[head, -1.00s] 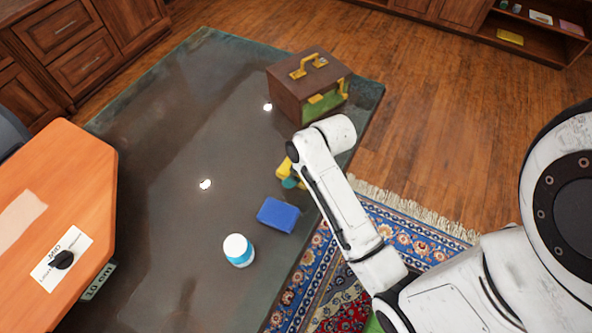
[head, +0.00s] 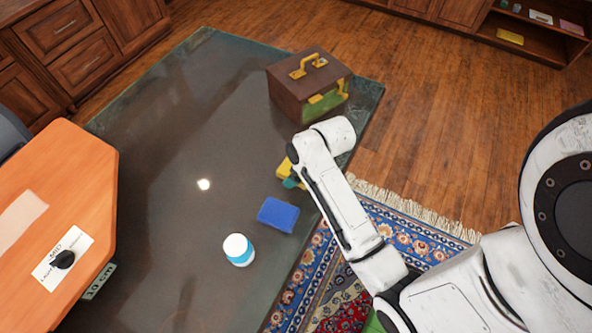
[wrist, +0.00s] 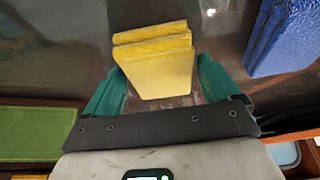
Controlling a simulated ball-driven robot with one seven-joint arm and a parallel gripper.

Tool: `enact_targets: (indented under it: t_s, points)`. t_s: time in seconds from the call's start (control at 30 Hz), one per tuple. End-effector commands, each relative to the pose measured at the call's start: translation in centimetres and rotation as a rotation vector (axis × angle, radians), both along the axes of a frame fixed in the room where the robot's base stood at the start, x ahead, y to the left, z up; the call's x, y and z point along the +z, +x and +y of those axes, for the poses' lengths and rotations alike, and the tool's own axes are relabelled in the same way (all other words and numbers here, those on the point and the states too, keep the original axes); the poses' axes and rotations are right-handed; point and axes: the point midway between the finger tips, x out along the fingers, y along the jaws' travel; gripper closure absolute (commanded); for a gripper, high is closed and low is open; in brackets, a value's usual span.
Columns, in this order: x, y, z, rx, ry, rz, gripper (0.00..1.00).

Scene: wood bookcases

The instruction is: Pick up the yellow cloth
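The yellow cloth (wrist: 157,68) is a folded, layered stack on the dark glossy surface. In the wrist view it lies ahead of my gripper (wrist: 160,85), its near part between the two teal fingers. The fingers are spread apart, with a gap showing on each side of the cloth. In the head view, part of the yellow cloth (head: 283,166) shows at the left of my white wrist, which hides the rest. A bit of my gripper's teal finger (head: 292,182) shows just below it.
A blue block-like item (head: 278,215) lies close by; it also shows in the wrist view (wrist: 288,38). A white-and-blue bottle (head: 238,250) stands nearer. A brown case (head: 290,100) with yellow handles stands behind. An orange table (head: 85,180) is at left.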

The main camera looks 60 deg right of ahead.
Motion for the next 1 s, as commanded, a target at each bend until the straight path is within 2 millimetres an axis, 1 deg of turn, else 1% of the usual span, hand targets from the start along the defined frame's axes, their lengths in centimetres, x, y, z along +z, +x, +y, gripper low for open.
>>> enact_targets:
  t_s: [0.03, 0.07, 0.5, 0.53, 0.87, 0.97, 1.0]
  points:
    - [0.00, -0.01, 0.00, 0.000, 0.000, 0.000, 0.16]
    - [0.00, -0.01, 0.00, 0.000, 0.000, 0.000, 0.19]
    - [0.00, 0.00, 0.00, 0.000, 0.000, 0.000, 0.61]
    - [0.01, 0.01, -0.01, 0.000, 0.000, 0.000, 0.62]
    - [0.12, 0.01, -0.04, -0.001, -0.001, -0.001, 0.62]
    - [0.39, -0.01, -0.09, -0.003, -0.001, -0.001, 0.62]
    - [0.85, 0.06, -0.06, 0.000, -0.002, -0.002, 0.62]
